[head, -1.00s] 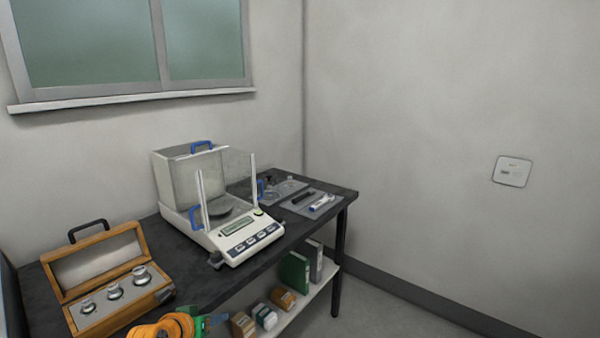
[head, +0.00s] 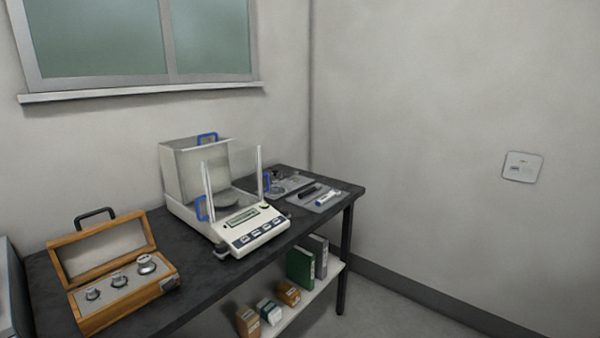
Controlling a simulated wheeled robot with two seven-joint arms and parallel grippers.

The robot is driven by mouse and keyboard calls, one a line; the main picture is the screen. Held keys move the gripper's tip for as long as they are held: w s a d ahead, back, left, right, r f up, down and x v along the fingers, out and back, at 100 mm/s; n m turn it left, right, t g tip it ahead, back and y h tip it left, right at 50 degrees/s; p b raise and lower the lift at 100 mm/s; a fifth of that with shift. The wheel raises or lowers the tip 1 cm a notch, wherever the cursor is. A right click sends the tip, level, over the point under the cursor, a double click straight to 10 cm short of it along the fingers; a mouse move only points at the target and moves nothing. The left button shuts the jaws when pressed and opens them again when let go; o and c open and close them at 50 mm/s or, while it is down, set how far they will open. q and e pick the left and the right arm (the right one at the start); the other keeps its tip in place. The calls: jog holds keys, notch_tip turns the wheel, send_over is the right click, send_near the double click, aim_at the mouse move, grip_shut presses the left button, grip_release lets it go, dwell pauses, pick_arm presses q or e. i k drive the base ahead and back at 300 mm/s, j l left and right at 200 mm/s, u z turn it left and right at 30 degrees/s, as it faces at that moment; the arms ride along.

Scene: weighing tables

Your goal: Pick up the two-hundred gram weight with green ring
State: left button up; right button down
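An open wooden case (head: 125,308) stands at the left end of the dark table, its lid tilted back. Three metal weights sit in its grey insert in a row: a small one (head: 92,294) at left, a middle one (head: 119,280), and the largest (head: 146,264) at right. Ring colours are too small to tell surely, so I cannot say which weight has the green ring. Neither of my grippers is in view.
A balance (head: 240,232) with a clear draft shield and blue handles stands mid-table (head: 185,285). Grey trays (head: 331,206) with small tools lie at the right end. Boxes and binders (head: 300,266) fill the lower shelf (head: 315,292). Bare table lies between case and balance.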

aim_at(119, 280)
jog(key=u, duration=1.25)
